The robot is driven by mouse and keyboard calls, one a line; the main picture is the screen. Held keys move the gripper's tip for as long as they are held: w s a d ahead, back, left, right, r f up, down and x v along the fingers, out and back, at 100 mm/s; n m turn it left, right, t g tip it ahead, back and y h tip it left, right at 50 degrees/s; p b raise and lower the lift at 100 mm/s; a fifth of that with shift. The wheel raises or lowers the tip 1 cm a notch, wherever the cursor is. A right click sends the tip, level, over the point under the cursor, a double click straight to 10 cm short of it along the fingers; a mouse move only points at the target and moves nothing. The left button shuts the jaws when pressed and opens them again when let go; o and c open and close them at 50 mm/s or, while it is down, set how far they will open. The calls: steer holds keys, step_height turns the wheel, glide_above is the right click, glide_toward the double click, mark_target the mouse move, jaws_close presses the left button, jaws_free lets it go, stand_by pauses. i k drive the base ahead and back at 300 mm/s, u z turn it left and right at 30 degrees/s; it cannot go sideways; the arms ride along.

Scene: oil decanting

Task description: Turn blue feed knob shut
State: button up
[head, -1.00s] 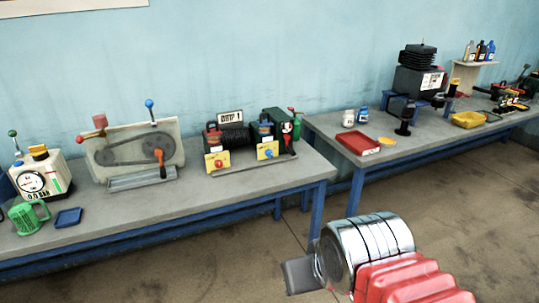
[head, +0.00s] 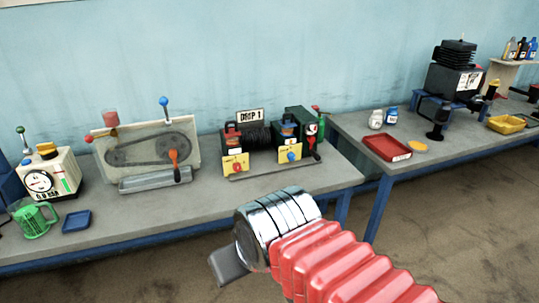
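A blue knob (head: 291,156) sits on a yellow plate on the right side of the unit marked "DRIP 1" (head: 250,116), on the left bench. A red knob (head: 237,167) sits on the matching yellow plate to its left. How far the blue knob is turned is too small to tell. My gripper (head: 228,266) is in front of the bench's front edge, below and left of the blue knob in the picture and well apart from it. Only a dark finger part shows beyond the chrome wrist, so its opening cannot be told.
A belt-drive panel (head: 150,150) with an orange crank stands left of the unit. A gauge box (head: 45,180), a green jug (head: 34,220) and a blue tray (head: 76,221) are at far left. A red tray (head: 386,148) is on the right bench (head: 440,150). The bench strip before the knobs is clear.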

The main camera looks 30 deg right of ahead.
mark_target(291, 156)
steer(key=u, duration=0.05)
steer(key=i, duration=1.2)
steer(key=z, duration=0.5)
